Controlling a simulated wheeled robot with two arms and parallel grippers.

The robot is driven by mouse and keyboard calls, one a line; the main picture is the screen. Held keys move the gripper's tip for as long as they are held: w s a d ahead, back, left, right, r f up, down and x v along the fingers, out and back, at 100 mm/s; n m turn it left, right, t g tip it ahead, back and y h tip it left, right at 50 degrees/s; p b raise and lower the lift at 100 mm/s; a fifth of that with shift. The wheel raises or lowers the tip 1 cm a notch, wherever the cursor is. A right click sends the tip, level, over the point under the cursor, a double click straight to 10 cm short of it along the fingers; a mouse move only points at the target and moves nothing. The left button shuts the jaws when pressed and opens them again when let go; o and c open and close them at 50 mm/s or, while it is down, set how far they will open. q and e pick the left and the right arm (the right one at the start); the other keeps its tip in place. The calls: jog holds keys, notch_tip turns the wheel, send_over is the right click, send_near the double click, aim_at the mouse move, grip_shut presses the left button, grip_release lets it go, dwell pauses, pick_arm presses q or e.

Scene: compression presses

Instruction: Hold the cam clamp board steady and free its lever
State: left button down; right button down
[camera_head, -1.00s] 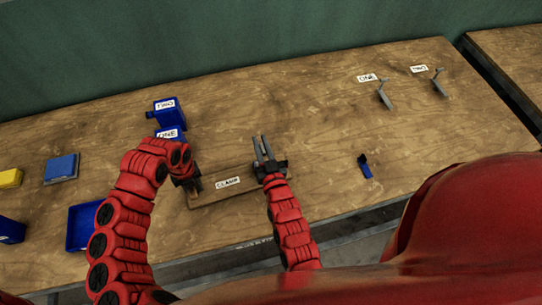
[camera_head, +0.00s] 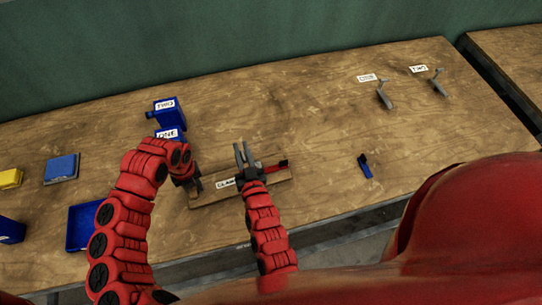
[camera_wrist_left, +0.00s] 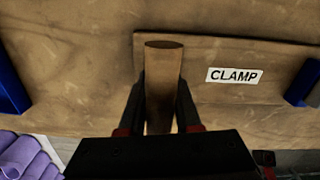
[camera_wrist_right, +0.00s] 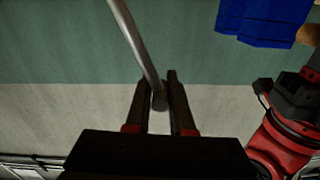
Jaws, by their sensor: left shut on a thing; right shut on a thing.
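The cam clamp board (camera_head: 210,198) is a wooden plank lying on the table, with a CLAMP label (camera_wrist_left: 235,75) that my right gripper partly covers in the head view. A wooden post (camera_wrist_left: 162,85) rises at the board's left end, and my left gripper (camera_wrist_left: 161,115) is shut on it. My right gripper (camera_head: 243,152) is over the middle of the board. In the right wrist view its fingers are shut on the end of a thin grey rod (camera_wrist_right: 136,40), which looks like the lever.
Blue blocks labelled TWO (camera_head: 165,112) and ONE (camera_head: 170,134) stand behind my left gripper. A small blue part (camera_head: 365,166) lies right of the board. Two grey tools (camera_head: 385,95) lie at the back right. A blue tray (camera_head: 83,228) is at the left. The table's middle is clear.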

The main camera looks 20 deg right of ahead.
pick_arm(q)
jog(key=shift+d, duration=0.1)
pick_arm(e)
jog(key=shift+a+f, duration=0.25)
jog(key=shift+a, duration=0.05)
jog(key=c, duration=0.7)
grip_release()
jog(key=s, duration=0.7)
jog(key=shift+s+d, duration=0.1)
jog(key=shift+s, duration=0.2)
pick_arm(q)
jog(key=c, duration=0.5)
grip_release()
jog(key=shift+c, duration=0.2)
